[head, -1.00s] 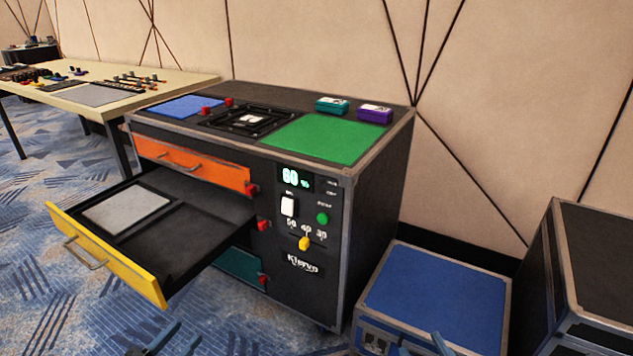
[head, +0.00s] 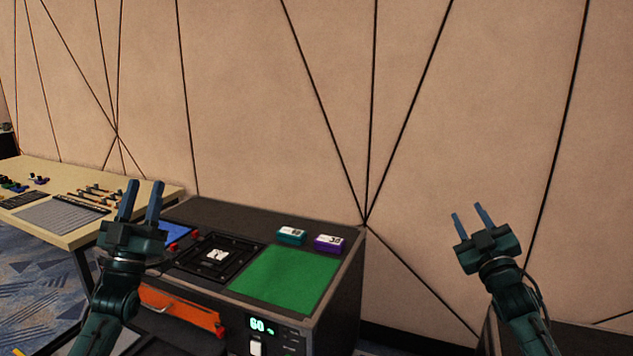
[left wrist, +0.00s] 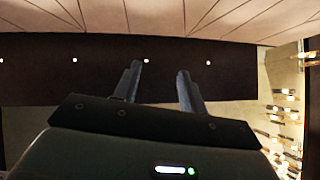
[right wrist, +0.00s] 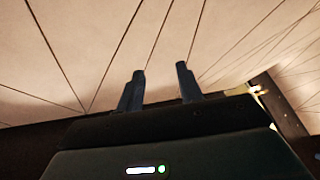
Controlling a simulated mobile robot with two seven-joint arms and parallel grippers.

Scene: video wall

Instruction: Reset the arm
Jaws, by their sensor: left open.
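My left gripper (head: 141,201) is raised at the left of the head view, fingers up, in front of the black cabinet and the table. Its fingers stand apart with nothing between them, as the left wrist view also shows (left wrist: 158,85). My right gripper (head: 470,216) is raised at the right of the head view, in front of the bare wall. Its fingers are apart and empty, also in the right wrist view (right wrist: 160,88). Neither gripper touches anything.
The black cabinet (head: 335,280) carries a green mat (head: 288,280), a teal box (head: 291,236) and a purple box (head: 329,244). Its orange drawer front (head: 180,308) shows below. A table (head: 80,238) with small gear stands at left. The panelled wall (head: 420,120) is behind.

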